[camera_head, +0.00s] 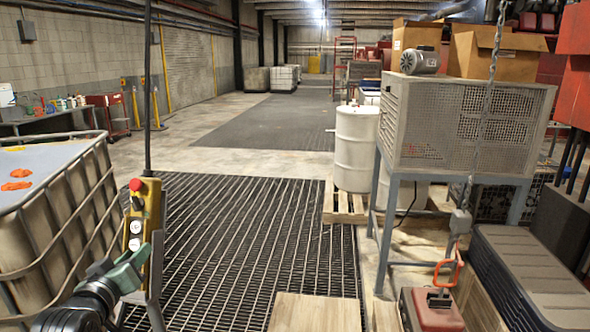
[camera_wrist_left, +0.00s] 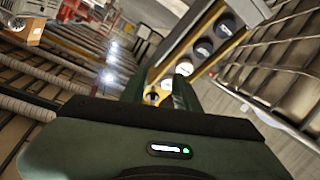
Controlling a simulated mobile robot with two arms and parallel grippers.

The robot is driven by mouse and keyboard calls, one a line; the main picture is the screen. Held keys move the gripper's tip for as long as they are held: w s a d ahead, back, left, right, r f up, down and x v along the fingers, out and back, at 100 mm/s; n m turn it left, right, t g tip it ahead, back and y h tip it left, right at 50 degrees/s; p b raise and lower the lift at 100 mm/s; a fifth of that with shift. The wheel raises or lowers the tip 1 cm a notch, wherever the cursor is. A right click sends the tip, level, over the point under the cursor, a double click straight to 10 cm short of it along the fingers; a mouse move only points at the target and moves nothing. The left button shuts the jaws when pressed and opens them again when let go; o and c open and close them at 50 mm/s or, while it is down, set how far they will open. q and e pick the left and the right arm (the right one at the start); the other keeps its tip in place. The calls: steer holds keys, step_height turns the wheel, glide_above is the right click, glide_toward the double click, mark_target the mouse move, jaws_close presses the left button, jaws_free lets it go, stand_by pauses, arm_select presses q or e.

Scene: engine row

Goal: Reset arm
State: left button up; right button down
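My left gripper (camera_head: 138,265), dark green, is at the lower left in the head view, right at the lower part of a yellow control pendant (camera_head: 152,192). In the left wrist view its two green fingers (camera_wrist_left: 160,78) stand apart, with a gap between them. The pendant's yellow body and round buttons (camera_wrist_left: 203,48) show just beyond the fingertips. I cannot tell whether the fingers touch it. The pendant hangs upright from a dark cable and has a red button on top and white buttons below. My right gripper is in neither view.
A caged tank (camera_head: 62,215) stands close on the left. Dark floor grating (camera_head: 250,235) lies open ahead. On the right are a mesh cage on a stand (camera_head: 455,125), a white drum (camera_head: 356,150), and a chain with an orange hook (camera_head: 448,268) above a red block (camera_head: 430,312).

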arm_select(q)
steer(key=s+d+f+m+g+h, duration=0.1)
steer(key=s+d+f+m+g, duration=0.15)
steer(key=s+f, duration=0.35)
steer(key=s+d+f+m+g, duration=0.1)
steer(key=s+d+f+g, duration=0.2)
steer(key=f, duration=0.4)
steer(key=s+d+f+m+g+h, duration=0.1)
steer(key=s+d+f, duration=0.4)
steer(key=f, duration=0.2)
steer(key=s+d+f+m+g, duration=0.1)
steer(key=s+d+f+g, duration=0.15)
steer(key=s, duration=0.45)
steer(key=s+d+f+m+g, duration=0.1)
steer(key=s+d+f+g, duration=0.1)
steer(key=s+f, duration=0.3)
steer(key=s+d+f+m+g, duration=0.2)
steer(key=s, duration=0.6)
step_height(320, 180, down, 27)
steer(key=b, duration=0.2)
steer(key=s+a+f+g+b, duration=0.2)
steer(key=s+a+f, duration=0.1)
steer(key=s+f, duration=1.5)
steer(key=shift+f, duration=0.35)
